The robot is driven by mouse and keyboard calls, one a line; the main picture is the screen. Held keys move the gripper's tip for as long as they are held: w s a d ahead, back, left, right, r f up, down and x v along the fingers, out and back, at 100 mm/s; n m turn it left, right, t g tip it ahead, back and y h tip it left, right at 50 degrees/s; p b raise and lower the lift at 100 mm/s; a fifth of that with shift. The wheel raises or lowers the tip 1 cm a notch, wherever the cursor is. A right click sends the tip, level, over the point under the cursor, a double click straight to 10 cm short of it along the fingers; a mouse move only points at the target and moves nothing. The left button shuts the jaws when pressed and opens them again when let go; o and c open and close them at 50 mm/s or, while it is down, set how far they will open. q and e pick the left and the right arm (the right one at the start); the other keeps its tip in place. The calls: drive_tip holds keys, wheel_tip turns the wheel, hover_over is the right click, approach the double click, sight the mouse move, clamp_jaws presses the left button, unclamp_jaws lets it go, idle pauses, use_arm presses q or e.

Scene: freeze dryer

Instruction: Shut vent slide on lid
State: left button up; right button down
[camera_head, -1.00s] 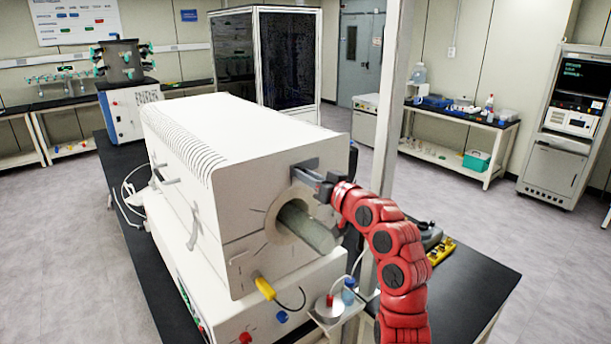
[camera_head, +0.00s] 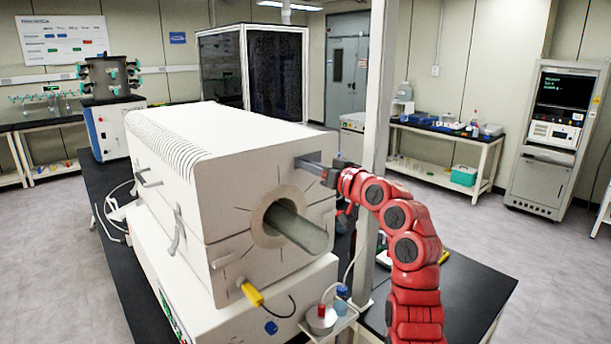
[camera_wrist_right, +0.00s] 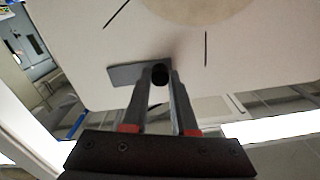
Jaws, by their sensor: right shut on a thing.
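The white box-shaped unit with its lid (camera_head: 225,150) stands on the black bench. On the upper right of its front face is the vent slide (camera_head: 308,157), a small grey plate. In the right wrist view the vent slide (camera_wrist_right: 125,75) is a flat grey strip on the pale face. My right gripper (camera_head: 312,166) reaches it from the right, and its fingertips (camera_wrist_right: 160,78) are shut at the strip's end. A dark round spot shows between the fingers; I cannot tell whether it is a knob or a hole. My left gripper is not in view.
A glassy tube (camera_head: 300,229) sticks out of the front face below my right gripper. A yellow-handled item (camera_head: 252,294) hangs lower on the front. A small shelf with bottles (camera_head: 328,320) and a pale upright post (camera_head: 377,110) stand close to my right arm.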

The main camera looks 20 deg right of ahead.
drive_tip(key=shift+d, duration=0.15)
drive_tip(key=c, duration=0.9)
unclamp_jaws()
drive_tip(key=shift+o, duration=1.1)
drive_tip(key=shift+d, duration=0.1)
drive_tip(key=b+v, duration=0.5)
drive_tip(key=v, duration=1.2)
drive_tip(key=shift+s, duration=0.15)
